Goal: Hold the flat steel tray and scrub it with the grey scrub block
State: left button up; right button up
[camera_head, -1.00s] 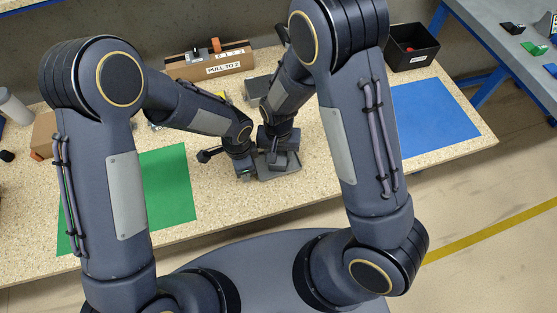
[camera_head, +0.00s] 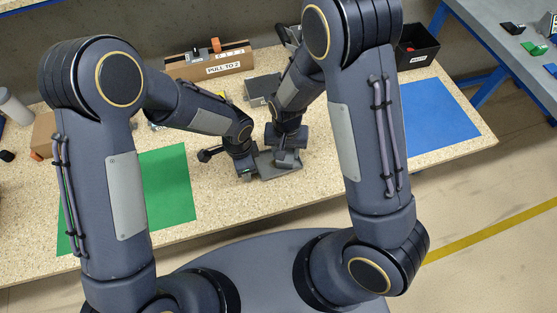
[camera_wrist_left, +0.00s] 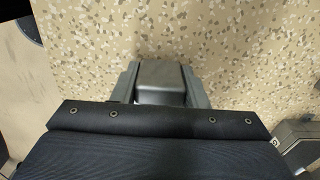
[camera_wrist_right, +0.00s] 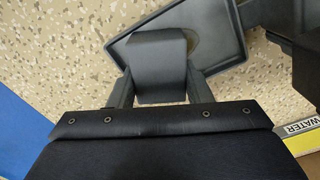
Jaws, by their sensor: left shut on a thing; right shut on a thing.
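The flat steel tray (camera_head: 268,173) lies low over the table in front of me, partly covered by my grippers. In the right wrist view its rim and grey floor (camera_wrist_right: 205,15) show, with a brownish patch on the floor. My left gripper (camera_head: 247,174) is at the tray's left side, shut on a grey block-shaped part (camera_wrist_left: 162,80), seemingly the tray's grip. My right gripper (camera_head: 287,160) is over the tray, shut on the grey scrub block (camera_wrist_right: 160,65). The block overlaps the tray in view; whether it touches the tray is hidden.
A green mat (camera_head: 168,185) lies left, a blue mat (camera_head: 435,120) right, and a black bin (camera_head: 418,50) back right. The front table strip is clear.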

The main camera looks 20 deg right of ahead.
jog(key=shift+a, duration=1.2)
jog(key=shift+f, duration=0.1)
jog(key=shift+d, duration=1.45)
jog(key=shift+a+r, duration=0.15)
jog(key=shift+a, duration=0.6)
jog(key=shift+a+r, duration=0.15)
jog(key=shift+a, duration=0.55)
jog(key=shift+d+r, duration=0.2)
jog(key=shift+s+r, duration=0.1)
jog(key=shift+r, duration=1.4)
